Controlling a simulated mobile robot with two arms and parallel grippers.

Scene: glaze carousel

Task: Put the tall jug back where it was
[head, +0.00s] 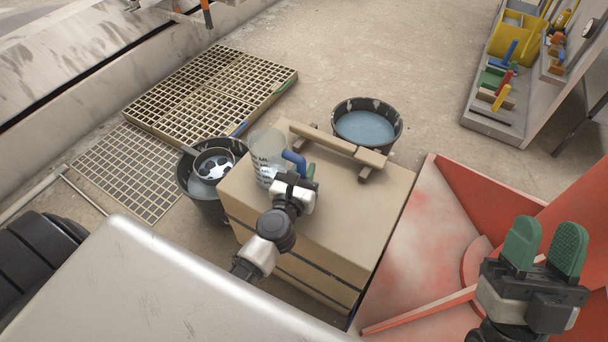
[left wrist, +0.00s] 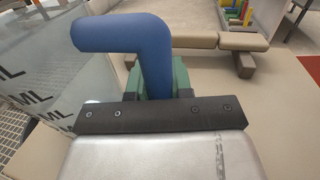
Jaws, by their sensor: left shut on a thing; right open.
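The tall jug (head: 265,155) is clear, with dark "ML" lettering and a blue handle (head: 294,161). It is upright at the left back part of the tan box top (head: 345,225); I cannot tell whether its base touches the top. In the left wrist view the jug's wall (left wrist: 45,70) is at the left and its blue handle (left wrist: 150,50) is in front of the green fingers. My left gripper (head: 304,173) is shut on the handle. My right gripper (head: 545,248) is open and empty, over the red area at the right.
A wooden bar rack (head: 335,141) lies along the back of the box top. A bucket of bluish liquid (head: 365,125) stands behind it, and another bucket (head: 208,195) with a round strainer stands left. Grates (head: 205,92) lie on the floor. The box top's right front is clear.

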